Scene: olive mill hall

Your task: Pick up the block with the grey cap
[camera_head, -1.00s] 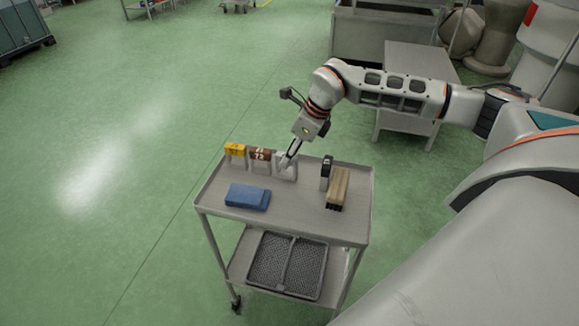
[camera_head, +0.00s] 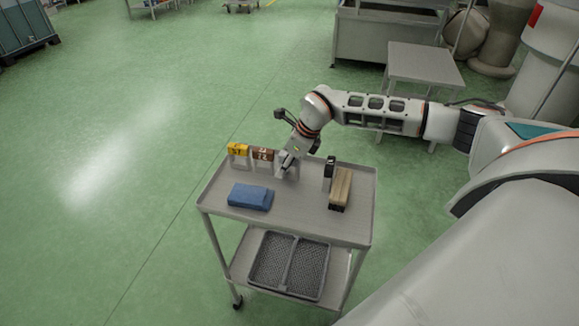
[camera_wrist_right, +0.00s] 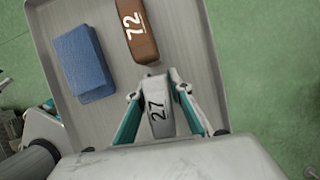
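The block with the grey cap (camera_wrist_right: 160,118) stands on the trolley's top shelf. Its cap carries the number 27 in the right wrist view. My right gripper (camera_wrist_right: 160,97) is over it, with one teal-sided finger on each side of the cap. The fingers are apart, with narrow gaps seeming to show beside the cap, so it looks open. In the head view my right gripper (camera_head: 284,168) comes down at the back of the shelf and hides most of this block. My left gripper is in neither view.
A brown-capped block (camera_wrist_right: 137,30) marked 72 and a yellow-capped block (camera_head: 238,149) stand to the left. A blue block-like object (camera_head: 250,197) lies in front. A black-capped block (camera_head: 329,167) and a wooden brush (camera_head: 341,188) are right. The trolley (camera_head: 290,222) has free shelf space centrally.

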